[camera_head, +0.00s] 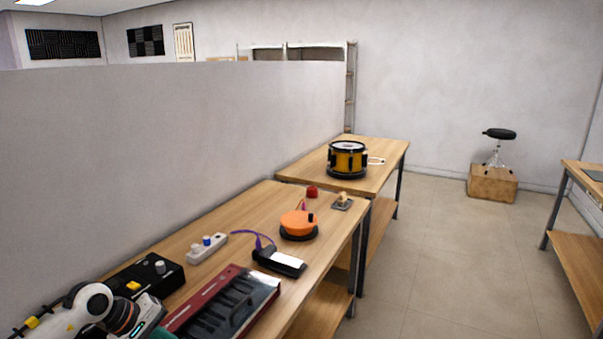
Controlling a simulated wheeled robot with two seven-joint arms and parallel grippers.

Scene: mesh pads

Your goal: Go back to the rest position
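Part of my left arm (92,305), white with dark and teal sections, shows at the bottom left, over the near end of the workbench. The frame's lower edge cuts it off and its gripper fingers do not show. My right arm and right gripper are not in view. The near wooden bench (215,236) holds an orange round pad (298,221) on a dark base, a red-framed keyboard-like box (222,303) and a black box with knobs (147,277). Nothing is seen held.
A yellow and black drum (347,159) stands on the far bench (392,150). A white power strip (207,249) and a black-and-white device (279,262) lie nearby. A grey partition (180,140) runs along the left. The floor (450,260) between benches is clear.

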